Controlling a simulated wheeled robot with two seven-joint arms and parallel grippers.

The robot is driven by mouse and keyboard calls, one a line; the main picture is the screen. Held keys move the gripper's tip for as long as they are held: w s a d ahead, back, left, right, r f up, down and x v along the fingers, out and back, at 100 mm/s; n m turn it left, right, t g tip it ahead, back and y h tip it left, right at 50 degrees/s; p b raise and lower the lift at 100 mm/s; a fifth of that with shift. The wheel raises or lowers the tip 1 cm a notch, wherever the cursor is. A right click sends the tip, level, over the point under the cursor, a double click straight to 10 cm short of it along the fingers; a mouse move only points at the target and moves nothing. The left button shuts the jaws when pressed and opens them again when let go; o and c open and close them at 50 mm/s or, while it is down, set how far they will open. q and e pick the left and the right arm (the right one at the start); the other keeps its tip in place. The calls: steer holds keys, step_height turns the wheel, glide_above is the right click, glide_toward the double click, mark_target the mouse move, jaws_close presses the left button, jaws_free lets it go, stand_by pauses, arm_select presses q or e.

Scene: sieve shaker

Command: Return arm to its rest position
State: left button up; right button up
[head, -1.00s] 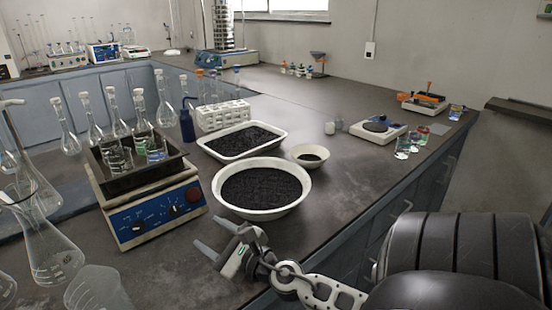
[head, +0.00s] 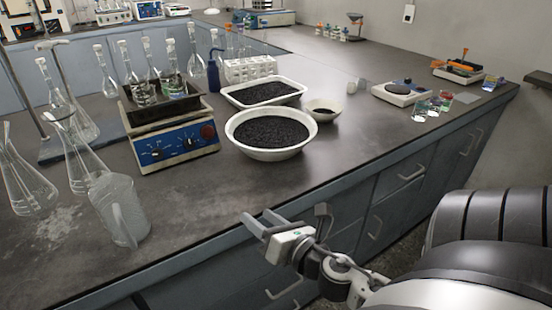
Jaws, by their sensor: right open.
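My right gripper (head: 262,222) is open and empty. Its fingers point left, level with the bench's front edge in the picture, below the large white bowl. My right arm (head: 450,255) comes in from the lower right. The large white bowl (head: 272,155) of black granules stands on the dark bench (head: 225,200), apart from the gripper. My left gripper is not in view.
A blue shaker with dials (head: 175,152) holds flasks in a black tray. A clear plastic beaker (head: 120,212) and glass flasks (head: 25,180) stand at the left. A white tray (head: 250,103) and small bowl (head: 326,117) sit behind the large bowl. Cabinets line the bench front.

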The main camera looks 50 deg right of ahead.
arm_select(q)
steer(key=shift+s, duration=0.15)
arm_select(e)
steer(key=shift+s+a+f+m, duration=0.25)
steer(key=shift+a+f+m, duration=0.1)
steer(key=shift+m, duration=0.55)
step_height(320, 180, up, 7)
steer(key=p, duration=0.7)
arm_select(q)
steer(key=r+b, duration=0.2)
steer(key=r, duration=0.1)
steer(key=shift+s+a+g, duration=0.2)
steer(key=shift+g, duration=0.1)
arm_select(e)
steer(key=s+a+f+m+g+y, duration=0.2)
steer(key=a+f+m, duration=0.5)
steer(key=m, duration=0.5)
steer(key=s+a+f+m+g+y, duration=0.2)
steer(key=s+a+f+m+g, duration=0.2)
steer(key=m, duration=0.9)
steer(key=s+a+f, duration=0.1)
steer(key=a+f, duration=0.2)
steer(key=a, duration=0.2)
steer(key=shift+s+a+f+g, duration=0.3)
steer(key=shift+s+a+f, duration=0.05)
steer(key=shift+s+f, duration=0.05)
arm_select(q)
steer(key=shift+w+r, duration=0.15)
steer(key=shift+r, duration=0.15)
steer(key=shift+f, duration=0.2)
